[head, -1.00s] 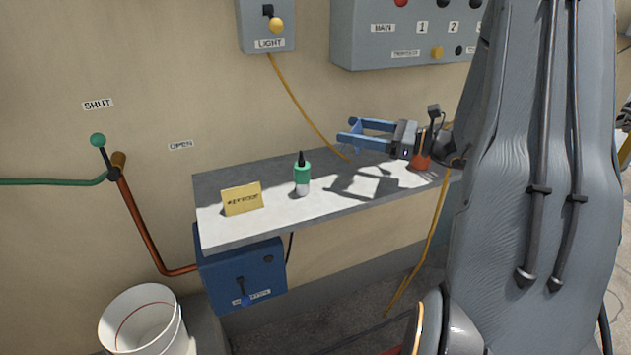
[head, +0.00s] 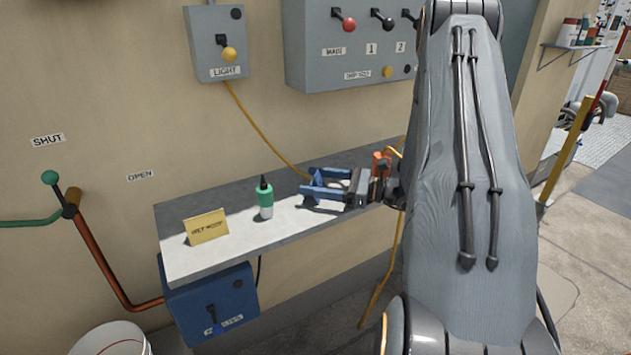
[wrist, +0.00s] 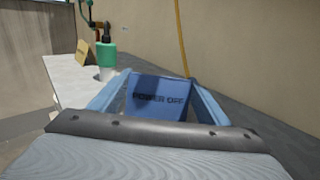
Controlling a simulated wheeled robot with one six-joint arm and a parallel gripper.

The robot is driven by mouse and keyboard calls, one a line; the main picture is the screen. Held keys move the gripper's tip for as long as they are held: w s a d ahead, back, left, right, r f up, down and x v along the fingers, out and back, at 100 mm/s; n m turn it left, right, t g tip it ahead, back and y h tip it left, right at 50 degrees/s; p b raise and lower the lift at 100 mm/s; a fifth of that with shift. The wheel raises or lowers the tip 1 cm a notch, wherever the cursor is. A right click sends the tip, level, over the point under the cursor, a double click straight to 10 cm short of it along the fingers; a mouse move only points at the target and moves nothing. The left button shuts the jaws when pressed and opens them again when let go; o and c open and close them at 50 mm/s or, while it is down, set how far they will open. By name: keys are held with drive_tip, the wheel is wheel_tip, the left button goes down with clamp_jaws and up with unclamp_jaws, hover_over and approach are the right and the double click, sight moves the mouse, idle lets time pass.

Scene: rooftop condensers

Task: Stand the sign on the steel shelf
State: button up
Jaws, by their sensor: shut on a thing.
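My gripper (head: 325,187) is shut on a blue sign (wrist: 157,103) that reads "POWER OFF". The sign sits between the two blue fingers and shows partly in the head view (head: 317,178). My gripper is low over the right part of the steel shelf (head: 178,215), pointing left along it. The sign looks roughly upright. I cannot tell whether its lower edge touches the shelf, as the fingers hide it.
A green-capped bottle (head: 265,200) stands on the shelf left of my gripper. A folded yellow sign (head: 206,228) stands further left. The wall is close behind, with a yellow cable (head: 262,133) running down it. Shelf between bottle and gripper is narrow but clear.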

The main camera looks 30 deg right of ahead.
drive_tip(key=shift+f, duration=0.15)
drive_tip(key=o, duration=1)
drive_tip(key=shift+o, duration=0.2)
drive_tip(key=shift+d+r, duration=0.1)
drive_tip(key=shift+r, duration=0.1)
drive_tip(key=b+v, duration=0.3)
drive_tip(key=v, duration=0.8)
drive_tip(key=shift+s+d, duration=0.25)
drive_tip(key=shift+s, duration=0.1)
